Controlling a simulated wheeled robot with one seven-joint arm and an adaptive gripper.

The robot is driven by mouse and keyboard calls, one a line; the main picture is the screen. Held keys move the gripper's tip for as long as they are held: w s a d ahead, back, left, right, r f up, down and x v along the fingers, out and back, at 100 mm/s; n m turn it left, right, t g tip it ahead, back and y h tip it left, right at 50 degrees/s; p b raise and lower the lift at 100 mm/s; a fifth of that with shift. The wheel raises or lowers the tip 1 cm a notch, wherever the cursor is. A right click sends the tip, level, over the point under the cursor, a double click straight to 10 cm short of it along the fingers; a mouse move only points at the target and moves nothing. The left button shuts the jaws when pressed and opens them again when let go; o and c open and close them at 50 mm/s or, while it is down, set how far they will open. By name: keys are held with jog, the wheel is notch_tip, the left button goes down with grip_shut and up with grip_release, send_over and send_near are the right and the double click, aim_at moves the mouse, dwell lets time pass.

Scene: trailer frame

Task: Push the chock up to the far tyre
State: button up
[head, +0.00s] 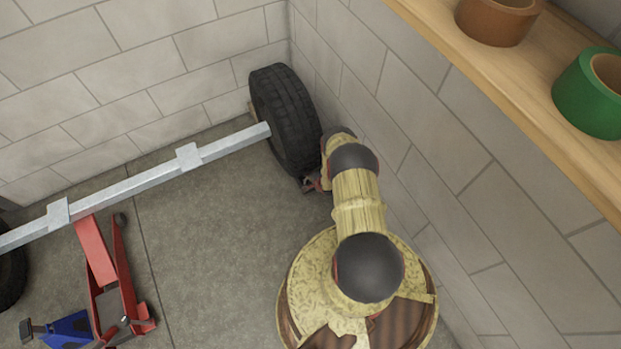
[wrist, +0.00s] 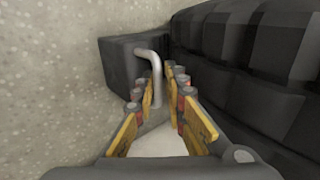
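The far tyre (head: 285,120) stands upright at the end of the axle, close to the corner walls; its tread fills the upper right of the wrist view (wrist: 265,60). The chock (wrist: 118,62) is a dark block with a bent metal rod handle on the floor, right beside the tyre; I cannot tell whether they touch. My gripper (wrist: 163,78) has its fingers close together with the handle between them, and looks shut on it. In the head view my gripper is low beside the tyre's near side, partly hidden by my arm.
A grey axle beam (head: 130,188) runs left from the tyre. A red trolley jack (head: 112,280) and blue object (head: 68,332) are at lower left. A wooden shelf (head: 530,100) holds brown (head: 497,22) and green (head: 590,95) rolls. The wall is close on the right; mid-floor is clear.

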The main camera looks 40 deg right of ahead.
jog(key=o, duration=0.4)
jog(key=shift+w+r, duration=0.1)
jog(key=v, duration=1.2)
